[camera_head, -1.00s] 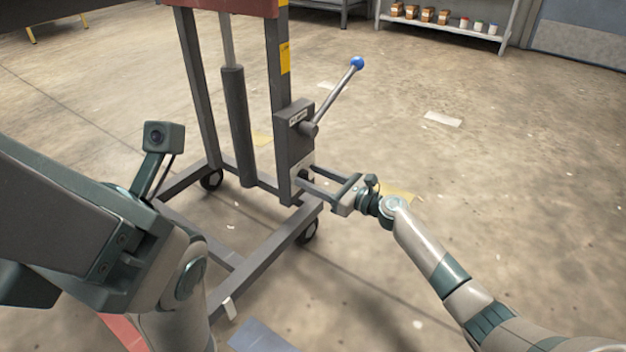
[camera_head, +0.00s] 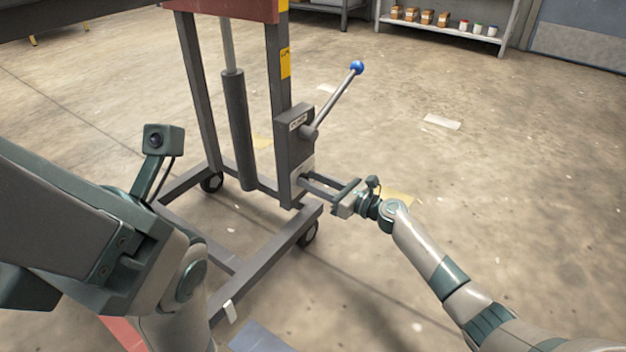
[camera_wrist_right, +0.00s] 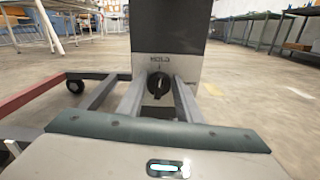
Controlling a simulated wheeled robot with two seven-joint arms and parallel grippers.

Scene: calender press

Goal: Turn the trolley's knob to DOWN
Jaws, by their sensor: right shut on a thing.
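The trolley (camera_head: 240,130) stands in the middle of the head view, with a pump box (camera_head: 293,150) on its right post. A black round knob (camera_wrist_right: 158,84) sits low on that box, under a label that seems to read HOLD in the right wrist view. My right gripper (camera_head: 308,186) reaches in from the right and is shut on the knob, with one finger on each side of it. In the head view the knob is hidden by the fingers. My left gripper (camera_head: 50,285) is at the lower left; its fingers are not clearly seen.
A lever with a blue ball end (camera_head: 357,67) rises from the pump box, above my right gripper. The trolley's legs and wheels (camera_head: 308,233) spread on the floor below. A shelf with small boxes and cans (camera_head: 445,27) stands far back.

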